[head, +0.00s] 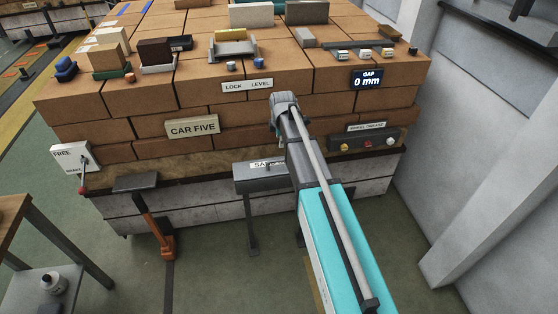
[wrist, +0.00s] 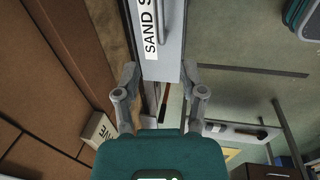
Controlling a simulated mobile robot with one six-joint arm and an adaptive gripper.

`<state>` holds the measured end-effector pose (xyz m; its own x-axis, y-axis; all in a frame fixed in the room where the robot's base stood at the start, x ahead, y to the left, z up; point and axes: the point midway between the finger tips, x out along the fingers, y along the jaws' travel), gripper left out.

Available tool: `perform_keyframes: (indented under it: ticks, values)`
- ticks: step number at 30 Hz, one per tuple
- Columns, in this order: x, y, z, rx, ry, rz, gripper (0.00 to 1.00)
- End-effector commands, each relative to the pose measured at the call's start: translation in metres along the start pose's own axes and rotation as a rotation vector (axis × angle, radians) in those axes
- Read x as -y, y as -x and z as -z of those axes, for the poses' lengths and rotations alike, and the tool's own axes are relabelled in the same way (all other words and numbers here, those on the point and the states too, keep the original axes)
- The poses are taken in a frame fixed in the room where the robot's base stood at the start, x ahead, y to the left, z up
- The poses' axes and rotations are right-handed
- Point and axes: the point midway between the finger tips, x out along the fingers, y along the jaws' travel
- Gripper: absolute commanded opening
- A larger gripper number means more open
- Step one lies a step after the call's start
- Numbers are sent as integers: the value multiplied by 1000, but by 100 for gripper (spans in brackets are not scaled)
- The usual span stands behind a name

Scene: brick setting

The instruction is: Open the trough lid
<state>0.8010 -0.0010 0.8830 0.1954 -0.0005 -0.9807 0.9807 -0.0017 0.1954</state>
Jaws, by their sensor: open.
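The trough (head: 262,184) is a long grey box on a leg in front of the brick-faced car. Its flat top carries a white label starting "SA", and my arm covers its right part. In the wrist view the grey lid (wrist: 172,66) shows the label "SAND S" and a slim bar handle (wrist: 161,22); it looks shut. My gripper (wrist: 160,98) is open and empty, its fingers apart on either side of the near end of the trough. I cannot tell whether they touch it. In the head view my gripper is hidden behind my arm.
The brick car with its "CAR FIVE" sign (head: 192,128) stands close behind the trough. A control box (head: 367,141) is right of my arm. An orange-handled tool (head: 155,225) leans to the left, and a side table (head: 45,240) stands at lower left. Floor is free between.

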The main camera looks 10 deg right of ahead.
Motion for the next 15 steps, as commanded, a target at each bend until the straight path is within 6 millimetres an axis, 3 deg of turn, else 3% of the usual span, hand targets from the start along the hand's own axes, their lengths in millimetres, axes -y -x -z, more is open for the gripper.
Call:
perform_keyframes:
  ticks: [15]
  values:
    - [0, -43, 0, 0, 0, 0, 53]
